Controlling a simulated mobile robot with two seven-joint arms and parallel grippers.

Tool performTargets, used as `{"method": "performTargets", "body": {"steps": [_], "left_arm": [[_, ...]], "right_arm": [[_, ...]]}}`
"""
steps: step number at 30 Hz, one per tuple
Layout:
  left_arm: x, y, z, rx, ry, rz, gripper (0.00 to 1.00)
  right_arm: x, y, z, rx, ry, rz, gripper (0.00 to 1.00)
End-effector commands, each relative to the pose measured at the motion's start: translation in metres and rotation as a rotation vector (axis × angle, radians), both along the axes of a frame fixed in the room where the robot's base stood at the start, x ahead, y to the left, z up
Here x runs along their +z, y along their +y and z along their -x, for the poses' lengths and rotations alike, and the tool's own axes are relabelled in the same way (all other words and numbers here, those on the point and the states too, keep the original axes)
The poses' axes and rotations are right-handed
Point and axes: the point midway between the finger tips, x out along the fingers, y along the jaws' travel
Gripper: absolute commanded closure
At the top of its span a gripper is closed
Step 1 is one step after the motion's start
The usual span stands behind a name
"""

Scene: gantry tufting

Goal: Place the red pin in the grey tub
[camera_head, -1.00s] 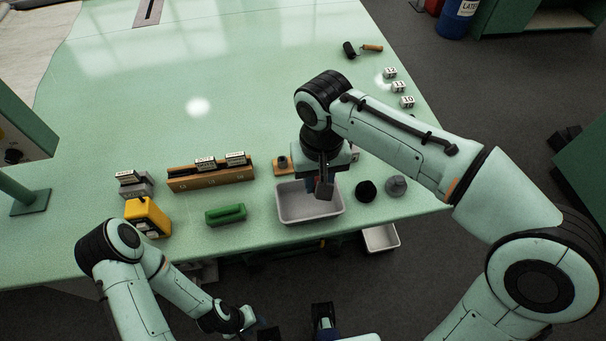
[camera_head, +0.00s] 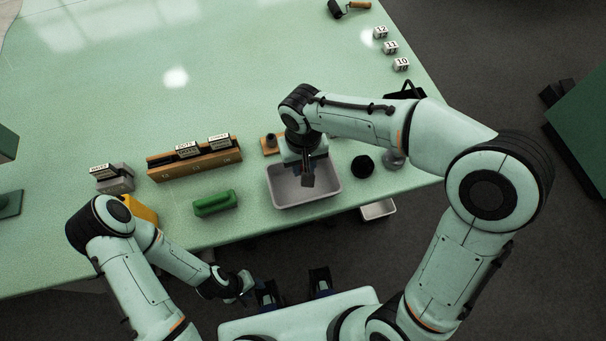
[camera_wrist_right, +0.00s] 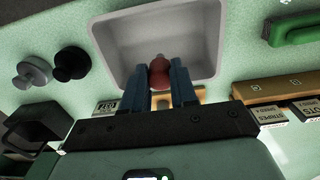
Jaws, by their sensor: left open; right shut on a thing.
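The red pin (camera_wrist_right: 158,72) shows in the right wrist view between the blue fingers of my right gripper (camera_wrist_right: 172,80), which is shut on it. Its lower end is hidden by the fingers. The grey tub (camera_wrist_right: 205,35) lies beyond the pin in that view. In the head view my right gripper (camera_head: 307,175) is over the tub (camera_head: 300,203), a shallow rectangular tray near the table's front edge, and the pin cannot be made out there. My left gripper (camera_head: 270,291) is open and low in front of the table, apart from the tub.
A black knobbed piece (camera_head: 363,166) and a grey one (camera_head: 393,159) stand right of the tub. A green block (camera_head: 215,202) and a wooden rack (camera_head: 195,161) with labels stand left. A small wooden holder (camera_head: 269,145) is behind.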

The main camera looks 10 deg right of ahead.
Motion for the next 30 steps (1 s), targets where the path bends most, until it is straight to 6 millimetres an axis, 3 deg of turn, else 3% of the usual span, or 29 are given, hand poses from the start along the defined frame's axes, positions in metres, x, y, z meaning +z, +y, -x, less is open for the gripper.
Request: {"method": "performTargets", "body": {"steps": [12, 21, 22, 24, 30], "left_arm": [[-0.007, 0.000, 0.002, 0.000, 0.002, 0.000, 0.57], [-0.007, 0.000, 0.003, 0.000, 0.002, 0.000, 0.57], [-0.007, 0.000, 0.003, 0.000, 0.002, 0.000, 0.57], [-0.007, 0.000, 0.003, 0.000, 0.002, 0.000, 0.57], [-0.007, 0.000, 0.003, 0.000, 0.002, 0.000, 0.57]], "right_arm": [[-0.051, 0.000, 0.000, 0.000, 0.003, 0.001, 1.00], [-0.058, 0.000, 0.000, 0.000, 0.000, 0.000, 1.00], [-0.058, 0.000, 0.000, 0.000, 0.000, 0.000, 0.66], [-0.058, 0.000, 0.000, 0.000, 0.001, 0.000, 0.47], [-0.057, 0.000, 0.000, 0.000, 0.000, 0.000, 0.47]]}}
